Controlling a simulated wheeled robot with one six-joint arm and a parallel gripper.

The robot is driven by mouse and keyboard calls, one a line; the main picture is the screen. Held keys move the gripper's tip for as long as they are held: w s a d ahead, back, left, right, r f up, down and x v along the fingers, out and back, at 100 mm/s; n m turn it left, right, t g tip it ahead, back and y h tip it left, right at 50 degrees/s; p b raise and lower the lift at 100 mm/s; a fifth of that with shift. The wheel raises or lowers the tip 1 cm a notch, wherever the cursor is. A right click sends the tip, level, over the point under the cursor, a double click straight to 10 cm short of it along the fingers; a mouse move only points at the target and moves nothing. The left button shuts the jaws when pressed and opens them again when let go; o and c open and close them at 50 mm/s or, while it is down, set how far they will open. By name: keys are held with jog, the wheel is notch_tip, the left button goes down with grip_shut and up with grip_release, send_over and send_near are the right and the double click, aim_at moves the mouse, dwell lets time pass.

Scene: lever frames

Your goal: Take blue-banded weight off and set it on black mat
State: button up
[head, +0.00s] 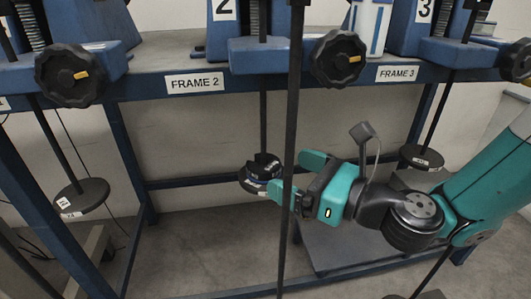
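A small stack of dark weights (258,170) sits on the hanger rod below the FRAME 2 label. A thin blue and white edge shows on the stack, but I cannot tell which disc carries the blue band. My gripper (289,174) is just right of the stack, its teal fingers spread apart. The lower finger overlaps the right edge of the stack in the picture; I cannot tell whether it touches. A dark vertical bar in front hides part of the gap between the fingers.
A dark grey flat surface (350,247) lies low behind my arm. Other loaded hangers hang at left (82,198) and right (421,158). The blue bench frame (128,160) and black knobs (338,59) surround the hanger. A blue-striped white container (370,28) stands on the bench.

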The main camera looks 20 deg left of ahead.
aim_at(266, 156)
jog(key=x, duration=0.5)
jog(key=shift+s+a+b, duration=0.1)
jog(key=shift+a+b, duration=0.1)
jog(key=shift+b, duration=0.1)
jog(key=c, duration=1.1)
jog(key=shift+r, duration=0.1)
jog(key=shift+c, duration=0.2)
jog(key=shift+r, duration=0.1)
jog(key=shift+r+p, duration=0.6)
jog(key=shift+p, duration=0.05)
jog(key=b+v, duration=1.1)
jog(key=v, duration=0.7)
jog(key=shift+r, duration=0.35)
